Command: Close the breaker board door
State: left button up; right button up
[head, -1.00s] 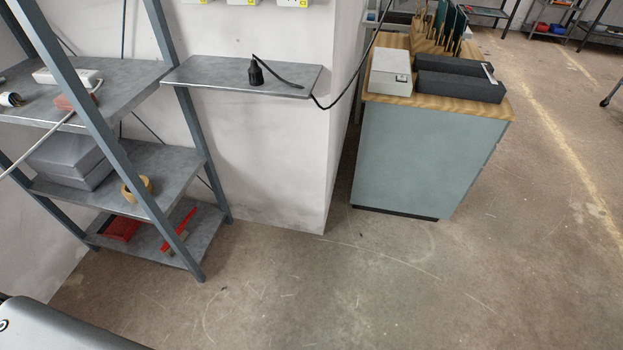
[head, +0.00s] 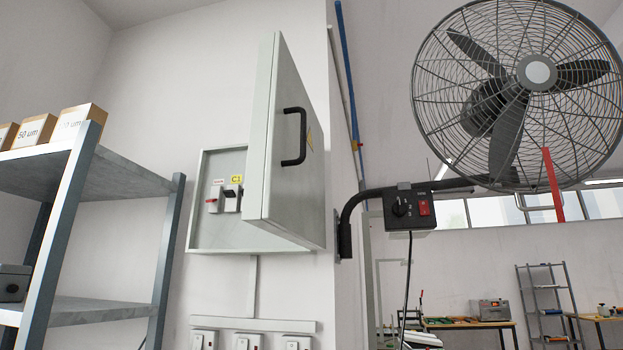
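The breaker board (head: 222,238) is a light grey box on the white wall, left of the wall corner. Its door (head: 283,150) stands wide open, swung out toward me. Inside the box are a red-marked switch (head: 214,197) and a black breaker with a yellow C1 label (head: 237,179). The door hides the right part of the box. Neither of my grippers shows in the head view.
A large black fan (head: 537,72) juts from the wall corner right of the door, with a control box (head: 410,211) on its arm. A metal shelf (head: 85,172) with cartons stands at left. Sockets (head: 248,340) are below the breaker board. Workbenches stand far right.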

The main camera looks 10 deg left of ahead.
aim_at(284, 192)
jog(key=z, duration=1.95)
jog(key=i, duration=1.9)
jog(key=u, duration=3.15)
